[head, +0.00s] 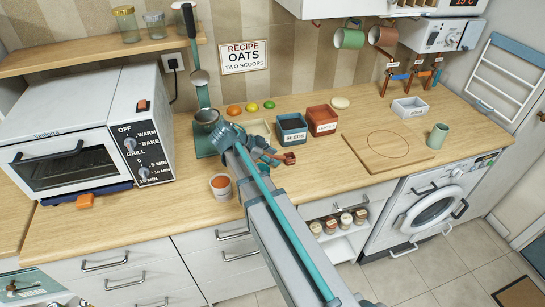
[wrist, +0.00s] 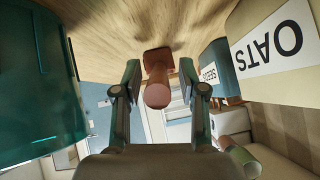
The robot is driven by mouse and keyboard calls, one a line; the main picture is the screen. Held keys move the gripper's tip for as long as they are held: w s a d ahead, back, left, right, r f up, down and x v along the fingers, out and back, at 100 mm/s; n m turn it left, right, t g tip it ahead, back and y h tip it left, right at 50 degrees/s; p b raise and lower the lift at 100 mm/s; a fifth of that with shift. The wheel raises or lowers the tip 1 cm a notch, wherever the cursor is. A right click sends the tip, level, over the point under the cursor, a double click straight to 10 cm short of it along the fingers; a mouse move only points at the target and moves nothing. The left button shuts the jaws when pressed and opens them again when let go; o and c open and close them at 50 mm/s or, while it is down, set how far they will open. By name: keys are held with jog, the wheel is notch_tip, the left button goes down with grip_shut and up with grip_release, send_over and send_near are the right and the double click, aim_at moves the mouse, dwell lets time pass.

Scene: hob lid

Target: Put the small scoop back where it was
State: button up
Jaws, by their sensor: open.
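A reddish-brown scoop (head: 287,158) lies on the wooden counter in front of the seeds bin. In the wrist view the scoop (wrist: 157,94) has its handle end toward the camera, between my fingers. My gripper (head: 268,153) is low over the counter beside the scoop. In the wrist view my gripper (wrist: 160,72) is open, with a finger on each side of the scoop and visible gaps. Whether one hook is empty is too small to tell.
The cream oats bin (wrist: 270,50), blue seeds bin (head: 291,136) and red bin (head: 322,126) stand close by. A teal appliance (head: 206,142) is left of my gripper. A cup (head: 221,187) stands near the front edge. A wooden board (head: 372,155) lies right.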

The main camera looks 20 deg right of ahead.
jog(key=b+v, duration=0.3)
jog(key=v, duration=0.8)
jog(key=shift+a+r+b, duration=0.2)
jog(key=shift+a+b, duration=0.1)
jog(key=shift+b, duration=0.05)
jog(key=shift+d, duration=0.1)
